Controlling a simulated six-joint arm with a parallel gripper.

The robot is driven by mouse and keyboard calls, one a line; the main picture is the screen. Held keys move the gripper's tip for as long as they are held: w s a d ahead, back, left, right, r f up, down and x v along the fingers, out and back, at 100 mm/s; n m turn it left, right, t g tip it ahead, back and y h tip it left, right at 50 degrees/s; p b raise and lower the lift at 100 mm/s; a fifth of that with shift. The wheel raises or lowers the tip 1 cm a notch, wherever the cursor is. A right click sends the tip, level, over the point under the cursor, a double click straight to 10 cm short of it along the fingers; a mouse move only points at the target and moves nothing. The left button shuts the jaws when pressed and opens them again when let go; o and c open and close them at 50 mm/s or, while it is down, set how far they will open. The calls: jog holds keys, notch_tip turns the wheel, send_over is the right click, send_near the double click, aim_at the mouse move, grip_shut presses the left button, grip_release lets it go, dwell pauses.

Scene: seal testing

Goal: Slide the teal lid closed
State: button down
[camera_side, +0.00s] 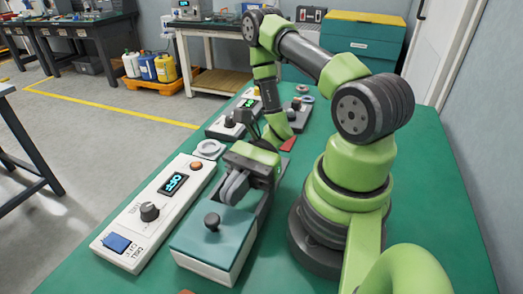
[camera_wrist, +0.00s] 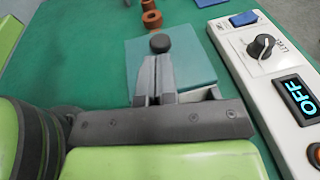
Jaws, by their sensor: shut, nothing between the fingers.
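The teal lid (camera_side: 218,241) lies on a white box (camera_side: 203,268) at the front of the green bench. A round dark knob (camera_side: 212,221) stands up from the lid. In the wrist view the lid (camera_wrist: 196,58) is under and beyond my fingers, with the knob (camera_wrist: 160,43) just past their tips. My gripper (camera_side: 232,190) is shut and empty, pointing down behind the knob; its fingers (camera_wrist: 155,65) also show in the wrist view. I cannot tell whether they touch the knob. Part of the box's near end shows as a pale rim; my gripper hides the rest.
A white control panel (camera_side: 150,212) with a dial and a display reading OFF runs along the left of the box. Another panel (camera_side: 235,113) stands farther back.

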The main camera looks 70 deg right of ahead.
jog(key=v, duration=1.1)
jog(key=s+a+r+n+t+h, duration=0.1)
jog(key=a+r+n+t+h, duration=0.1)
jog(key=a+r+n+h, duration=0.2)
jog(key=s+a+r+n+t+h, duration=0.1)
jog(key=a+r+n+h, duration=0.3)
jog(key=r+n+h, duration=0.5)
notch_tip(320, 180, up, 8)
jog(key=n+t, duration=0.1)
jog(key=n, duration=0.1)
jog(key=shift+a+r+n+t+h, duration=0.2)
jog(key=shift+a+n+t+h, duration=0.1)
jog(key=shift+a+n+h, duration=0.1)
dwell(0.4)
